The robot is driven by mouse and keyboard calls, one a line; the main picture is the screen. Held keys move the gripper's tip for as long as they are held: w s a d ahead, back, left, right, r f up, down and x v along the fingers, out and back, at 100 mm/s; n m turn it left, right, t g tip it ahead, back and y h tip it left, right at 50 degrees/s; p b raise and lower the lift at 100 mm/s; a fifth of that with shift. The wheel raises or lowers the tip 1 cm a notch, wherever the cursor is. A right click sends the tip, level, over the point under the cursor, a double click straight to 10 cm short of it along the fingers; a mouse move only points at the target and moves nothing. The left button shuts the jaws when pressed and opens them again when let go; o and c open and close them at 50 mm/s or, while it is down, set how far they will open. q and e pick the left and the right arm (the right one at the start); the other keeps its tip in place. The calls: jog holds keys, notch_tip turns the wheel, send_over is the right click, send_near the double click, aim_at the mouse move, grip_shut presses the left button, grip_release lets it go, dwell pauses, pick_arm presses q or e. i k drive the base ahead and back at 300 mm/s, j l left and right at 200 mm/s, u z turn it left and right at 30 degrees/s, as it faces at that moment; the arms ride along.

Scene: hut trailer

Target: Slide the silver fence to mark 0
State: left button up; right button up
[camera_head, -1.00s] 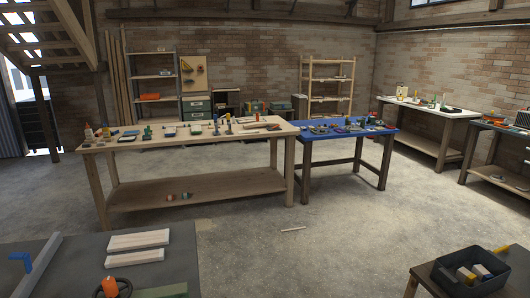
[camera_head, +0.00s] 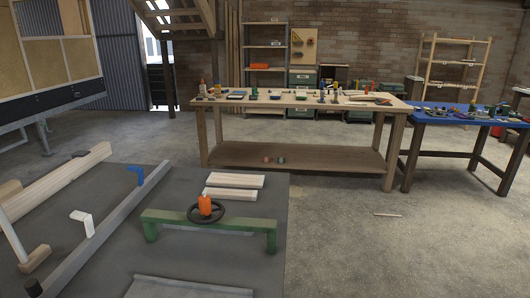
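A pale silver-white angled piece (camera_head: 82,218), which looks like the silver fence, sits on a long grey rail (camera_head: 108,223) on the dark grey bench top at the lower left. A similar blue angled piece (camera_head: 135,174) sits farther along the same rail, toward its far end. No numbers or marks can be read on the rail, so I cannot tell where mark 0 is. Neither of my grippers shows in this view.
Right of the rail stand a green bridge (camera_head: 170,217) with a black handwheel and orange knob, and two pale boards (camera_head: 235,180). Long timber (camera_head: 62,184) lies left. Beyond open concrete floor stand a wooden workbench (camera_head: 300,155) and a blue-topped table (camera_head: 440,116).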

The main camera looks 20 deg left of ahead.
aim_at(59, 279)
jog(key=u, duration=1.9)
